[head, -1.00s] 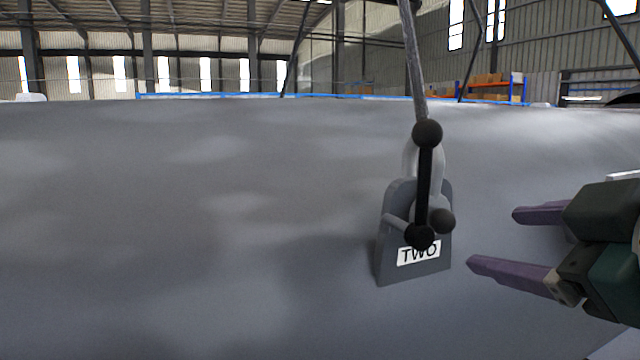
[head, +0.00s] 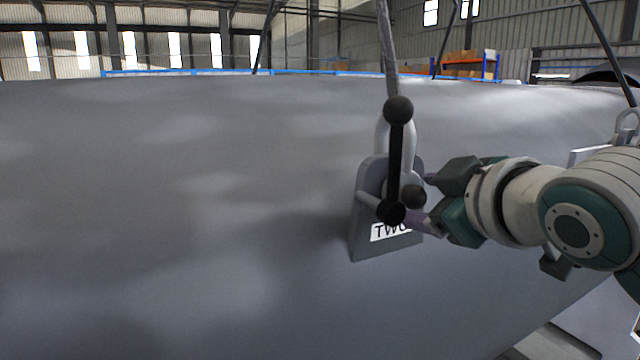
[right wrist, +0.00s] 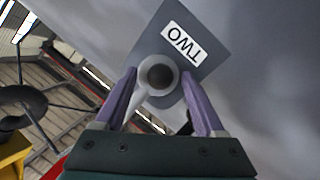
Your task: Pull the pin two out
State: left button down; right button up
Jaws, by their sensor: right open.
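A grey bracket (head: 367,235) labelled TWO stands on the big grey shell. A light grey shackle-like loop (head: 382,135) sits on it, with a strut running up from it. A black bar (head: 396,160) with a ball at each end stands upright in front. My right gripper (head: 425,200) is open at the bracket's right side. In the right wrist view, its purple fingers (right wrist: 158,75) straddle a grey ring with a dark round end (right wrist: 160,76); contact is unclear. My left gripper is out of view.
The curved shell (head: 180,210) fills most of the head view, and its surface left of the bracket is clear. Dark struts (head: 610,50) rise behind. Shelving with boxes (head: 468,65) stands far back in the hall.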

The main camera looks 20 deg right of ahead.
jog(key=shift+w, duration=0.1)
jog(key=shift+c, duration=0.2)
grip_shut()
dwell(0.4)
jog(key=s, duration=1)
jog(key=shift+s+d, duration=0.4)
dwell(0.9)
